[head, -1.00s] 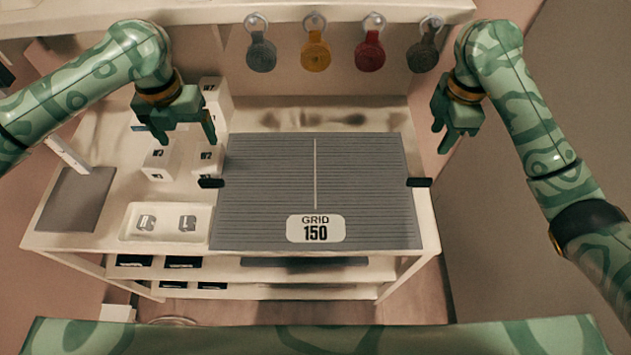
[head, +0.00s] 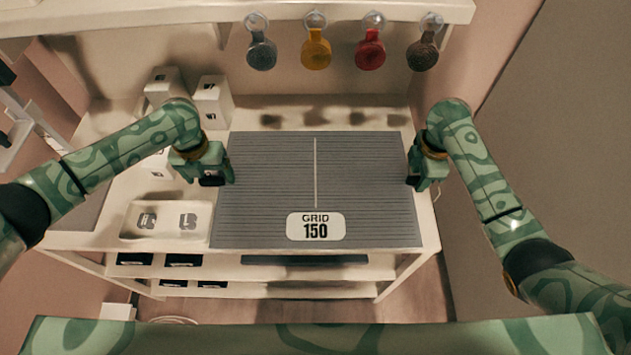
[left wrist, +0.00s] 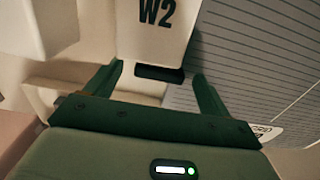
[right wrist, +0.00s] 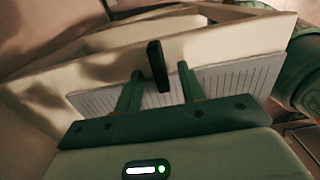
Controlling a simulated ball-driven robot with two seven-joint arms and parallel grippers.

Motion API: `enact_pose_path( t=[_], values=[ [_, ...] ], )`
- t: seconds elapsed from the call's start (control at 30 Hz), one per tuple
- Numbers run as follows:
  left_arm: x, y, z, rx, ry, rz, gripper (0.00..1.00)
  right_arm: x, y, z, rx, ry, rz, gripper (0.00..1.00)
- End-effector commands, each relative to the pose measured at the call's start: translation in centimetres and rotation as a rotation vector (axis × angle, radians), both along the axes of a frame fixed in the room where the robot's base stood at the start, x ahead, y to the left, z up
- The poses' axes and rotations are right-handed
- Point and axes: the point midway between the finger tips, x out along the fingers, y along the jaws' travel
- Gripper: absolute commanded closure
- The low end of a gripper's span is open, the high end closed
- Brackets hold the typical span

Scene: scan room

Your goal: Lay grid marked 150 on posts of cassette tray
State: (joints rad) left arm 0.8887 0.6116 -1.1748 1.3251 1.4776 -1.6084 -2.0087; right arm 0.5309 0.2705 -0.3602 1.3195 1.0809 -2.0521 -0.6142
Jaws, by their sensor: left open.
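The grid marked 150 (head: 270,190) is a wide grey ribbed panel with a white label, lying flat on the worktop. A black tab sticks out at each side. My left gripper (head: 212,178) is at the left side; in the left wrist view its open fingers stand either side of the left tab (left wrist: 160,73), with no clear contact. My right gripper (head: 418,181) is at the right side; in the right wrist view its fingers are apart, with the right tab (right wrist: 157,66) between them and gaps beside it. I cannot make out the cassette tray or its posts.
White blocks stand left of the grid, one marked W2 (left wrist: 158,25) close to my left gripper. Coloured round tags, including a red one (head: 370,52), hang behind. Lower shelves (head: 330,290) are below.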

Motion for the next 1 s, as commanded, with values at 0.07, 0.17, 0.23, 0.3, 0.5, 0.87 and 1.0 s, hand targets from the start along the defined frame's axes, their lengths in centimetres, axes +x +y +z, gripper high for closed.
enact_pose_path(
  t=[0.07, 0.17, 0.23, 0.3, 0.5, 0.87, 1.0],
  values=[
    [-0.02, -0.01, -0.17, 0.000, 0.000, -0.001, 0.18, 0.00, 0.00, -0.16, -0.001, 0.000, 0.000, 0.60],
    [-0.02, -0.01, -0.20, 0.000, 0.000, -0.001, 0.18, 0.00, 0.00, -0.18, -0.001, -0.001, 0.000, 0.60],
    [-0.02, -0.01, -0.19, 0.000, 0.000, -0.001, 0.18, 0.00, 0.00, -0.17, -0.001, -0.001, 0.000, 0.60],
    [-0.02, -0.01, -0.18, 0.000, 0.000, 0.000, 0.18, 0.01, 0.00, -0.16, -0.001, -0.001, 0.000, 0.60],
    [-0.01, 0.00, -0.16, 0.000, 0.000, 0.000, 0.74, 0.01, -0.01, -0.14, -0.001, -0.001, 0.000, 1.00],
    [-0.01, 0.01, -0.13, -0.001, 0.000, 0.000, 1.00, 0.03, -0.03, -0.11, -0.001, -0.001, -0.001, 1.00],
    [0.00, 0.01, -0.12, -0.001, 0.000, 0.000, 1.00, 0.04, -0.03, -0.10, -0.001, -0.001, -0.001, 1.00]
  ],
)
